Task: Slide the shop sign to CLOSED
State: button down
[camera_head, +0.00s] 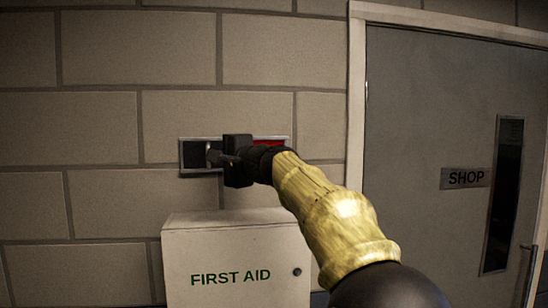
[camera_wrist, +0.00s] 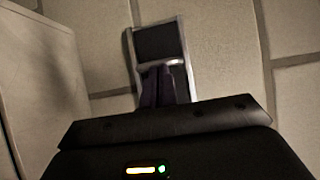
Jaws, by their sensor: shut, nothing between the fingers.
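The shop sign (camera_head: 190,152) is a narrow metal-framed strip on the block wall, above the first-aid box. Its left end shows a dark panel and a red part (camera_head: 270,142) shows at the right; my gripper hides the middle and any lettering. My gripper (camera_head: 212,157) is shut and empty, with its fingertips in front of the left part of the sign. In the wrist view the sign (camera_wrist: 159,42) runs up from the fingertips (camera_wrist: 163,70), next to a pale edge across the strip. I cannot tell whether the fingers touch it.
A white FIRST AID box (camera_head: 235,255) stands out just below the sign. A grey door (camera_head: 430,120) with a SHOP plate (camera_head: 465,178), a dark window and a handle is at the right. The wall left of the sign is clear.

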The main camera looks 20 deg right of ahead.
jog(key=shift+d, duration=0.15)
jog(key=w+d+b+v, duration=0.1)
jog(key=b+v, duration=0.5)
jog(key=v, duration=0.6)
jog(key=shift+s+d, duration=0.4)
jog(key=shift+d, duration=0.4)
jog(key=shift+w+d, duration=0.1)
jog(key=shift+w, duration=0.05)
